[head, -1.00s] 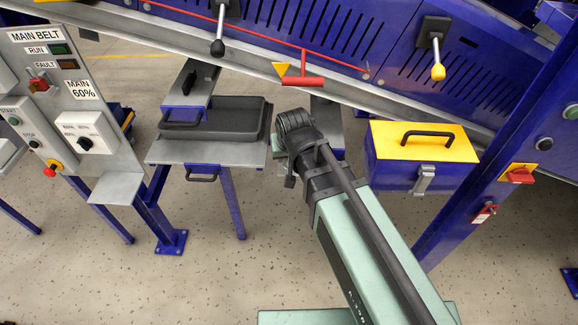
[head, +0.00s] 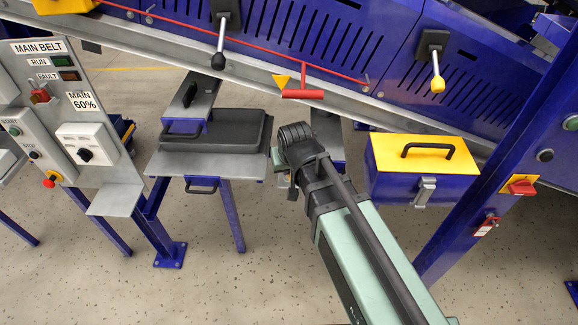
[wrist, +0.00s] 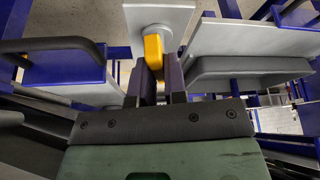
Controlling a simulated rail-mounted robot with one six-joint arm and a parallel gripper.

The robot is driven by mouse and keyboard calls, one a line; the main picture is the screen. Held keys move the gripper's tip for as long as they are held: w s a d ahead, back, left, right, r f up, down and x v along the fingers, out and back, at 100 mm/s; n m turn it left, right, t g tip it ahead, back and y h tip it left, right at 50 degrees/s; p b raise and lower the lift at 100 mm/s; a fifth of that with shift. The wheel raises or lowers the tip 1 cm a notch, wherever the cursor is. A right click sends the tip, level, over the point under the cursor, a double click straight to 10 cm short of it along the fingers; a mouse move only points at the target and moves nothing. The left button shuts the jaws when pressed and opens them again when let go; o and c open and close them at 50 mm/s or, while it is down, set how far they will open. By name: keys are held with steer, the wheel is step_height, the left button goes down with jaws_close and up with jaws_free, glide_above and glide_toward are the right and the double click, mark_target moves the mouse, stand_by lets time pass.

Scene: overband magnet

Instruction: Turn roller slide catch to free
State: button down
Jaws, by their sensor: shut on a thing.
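In the wrist view a yellow catch handle (wrist: 153,50) stands on a round grey hub on a grey plate (wrist: 175,18). I take it for the roller slide catch; no label is legible there. My gripper (wrist: 160,68) has its two dark fingers on either side of the yellow handle, shut on it. The fingers cover the handle's lower part. In the head view my wrist hides the catch, and the fingers are mostly hidden. A grey slide plate (head: 328,136) shows just behind my wrist.
A slide with a black handle and a dark tray (head: 225,130) stands left of my wrist. A blue toolbox with a yellow lid (head: 425,155) sits close on the right. The blue conveyor frame with a red pull cord (head: 302,93) runs above. A control panel (head: 75,120) is at left.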

steer(key=n, duration=0.2)
steer(key=n+g+y, duration=0.1)
steer(key=n, duration=0.1)
steer(key=shift+d+y, duration=0.1)
steer(key=shift+y, duration=0.2)
steer(key=n+y, duration=0.1)
steer(key=n, duration=0.3)
steer(key=shift+w+g, duration=0.1)
steer(key=shift+g, duration=0.3)
steer(key=n+g, duration=0.1)
steer(key=n, duration=0.2)
steer(key=shift+n+y, duration=0.3)
steer(key=shift+y, duration=0.1)
steer(key=shift+n+g, duration=0.7)
steer(key=shift+n, duration=0.9)
steer(key=c, duration=1.2)
jaws_free()
steer(key=shift+o, duration=0.2)
